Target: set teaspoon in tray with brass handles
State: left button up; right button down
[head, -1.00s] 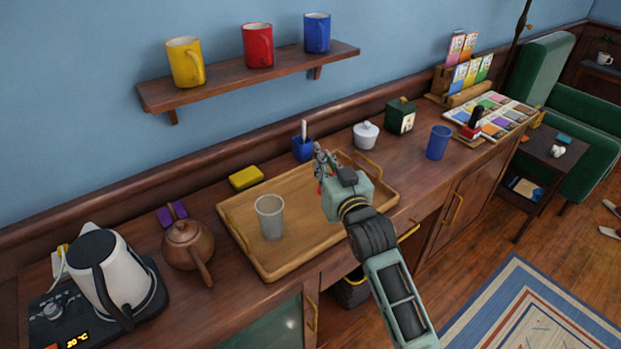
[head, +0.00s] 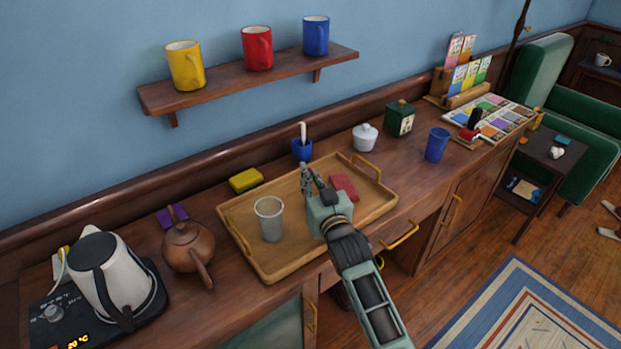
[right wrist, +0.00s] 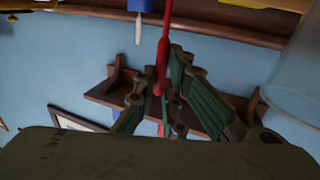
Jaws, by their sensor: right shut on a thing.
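The wooden tray with brass handles (head: 285,265) lies on the wooden cabinet top. My right gripper (head: 308,178) is over the middle of the tray. In the right wrist view, the right gripper (right wrist: 160,88) is shut on a slim red teaspoon (right wrist: 163,62), which sticks out past the fingers. My left gripper is not in view.
A blue holder (head: 302,150) with a white-handled thing stands behind the tray. A yellow sponge (head: 246,180), brown teapot (head: 188,247) and kettle (head: 100,275) are to the left. A white sugar bowl (head: 365,137) and blue cup (head: 437,145) are to the right.

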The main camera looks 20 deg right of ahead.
jog(key=c, duration=1.8)
grip_release()
jog(key=shift+f, duration=0.1)
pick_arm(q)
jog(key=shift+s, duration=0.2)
pick_arm(e)
jog(key=s, duration=0.6)
jog(key=s+b, duration=0.1)
jog(key=s, duration=0.5)
jog(key=shift+d+r, duration=0.2)
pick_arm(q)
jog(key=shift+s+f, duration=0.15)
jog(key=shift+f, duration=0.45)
